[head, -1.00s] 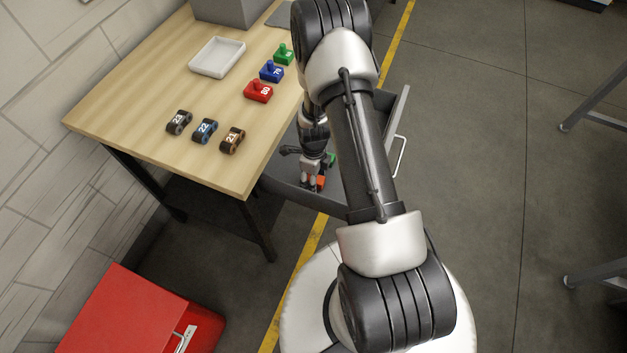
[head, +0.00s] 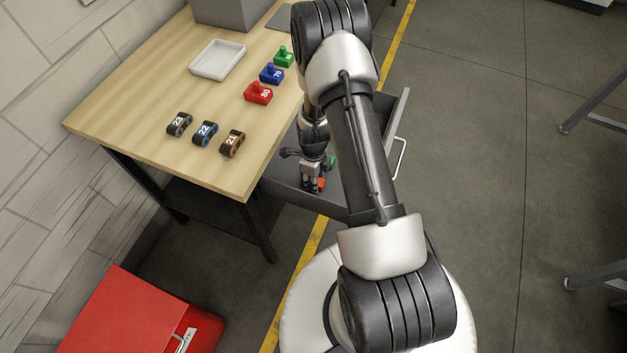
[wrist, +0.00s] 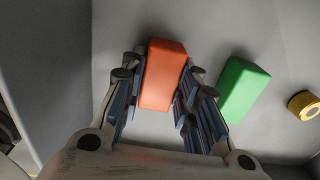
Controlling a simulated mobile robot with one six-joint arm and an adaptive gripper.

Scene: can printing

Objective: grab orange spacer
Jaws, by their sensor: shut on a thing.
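The orange spacer (wrist: 163,78) is a block between the two fingers of my gripper (wrist: 160,100) in the wrist view. The fingers are shut on its sides. In the head view my gripper (head: 312,185) is down inside the open drawer (head: 285,185), and a bit of the orange spacer (head: 321,184) shows beside the fingers. The wrist view shows the grey drawer floor under the block; I cannot tell whether the block touches it.
A green block (wrist: 243,88) lies just right of the orange spacer, with a yellow round piece (wrist: 304,105) farther right. A drawer wall (wrist: 45,75) is at left. The wooden table (head: 150,100) beside the drawer carries a white tray (head: 217,59), coloured stamps and numbered pieces.

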